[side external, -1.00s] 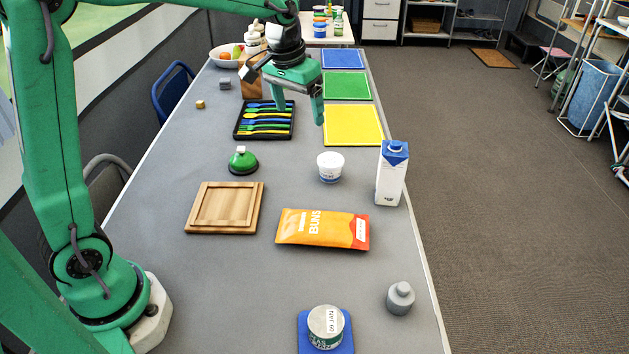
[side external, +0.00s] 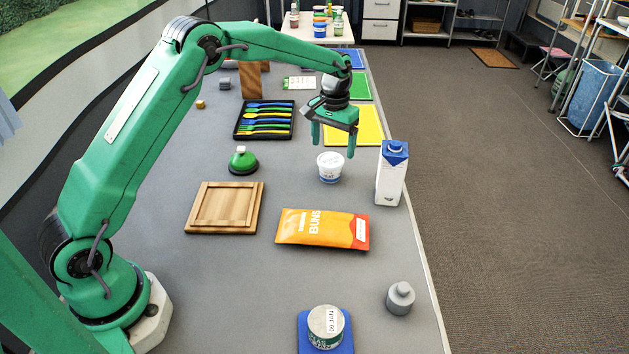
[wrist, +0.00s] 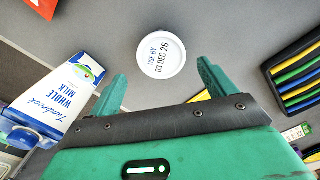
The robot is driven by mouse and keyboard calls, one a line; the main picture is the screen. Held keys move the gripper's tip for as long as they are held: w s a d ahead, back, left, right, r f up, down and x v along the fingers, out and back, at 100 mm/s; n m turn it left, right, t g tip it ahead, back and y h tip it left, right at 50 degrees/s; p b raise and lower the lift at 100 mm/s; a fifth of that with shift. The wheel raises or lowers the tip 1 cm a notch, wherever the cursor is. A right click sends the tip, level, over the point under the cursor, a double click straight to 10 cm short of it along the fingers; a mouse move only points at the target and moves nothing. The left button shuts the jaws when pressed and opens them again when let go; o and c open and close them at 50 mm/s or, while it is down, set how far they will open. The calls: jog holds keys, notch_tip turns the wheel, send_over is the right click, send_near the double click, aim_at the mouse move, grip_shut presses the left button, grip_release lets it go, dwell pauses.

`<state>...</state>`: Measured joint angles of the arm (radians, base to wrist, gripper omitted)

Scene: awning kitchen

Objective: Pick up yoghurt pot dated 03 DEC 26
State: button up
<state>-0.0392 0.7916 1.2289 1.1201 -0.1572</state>
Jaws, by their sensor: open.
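The yoghurt pot (side external: 330,168) is a small white tub with blue on its side, upright on the grey table. In the wrist view its white lid (wrist: 161,55) reads "USE BY 03 DEC 26". My gripper (side external: 333,146) is open and empty, above and slightly behind the pot in the side view. In the wrist view the two green fingertips (wrist: 160,78) are spread apart, with the pot ahead of them and between their lines.
A milk carton (side external: 392,173) stands close to the right of the pot. An orange buns bag (side external: 322,229) lies in front of it. A green-domed object (side external: 243,162) and wooden board (side external: 224,207) are left. A cutlery tray (side external: 264,137) and yellow mat (side external: 368,125) are behind.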

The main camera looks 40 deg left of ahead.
aim_at(332, 158)
jog(key=shift+f, duration=1.4)
jog(key=shift+a+f, duration=0.15)
jog(key=shift+f, duration=2.45)
jog(key=c, duration=1)
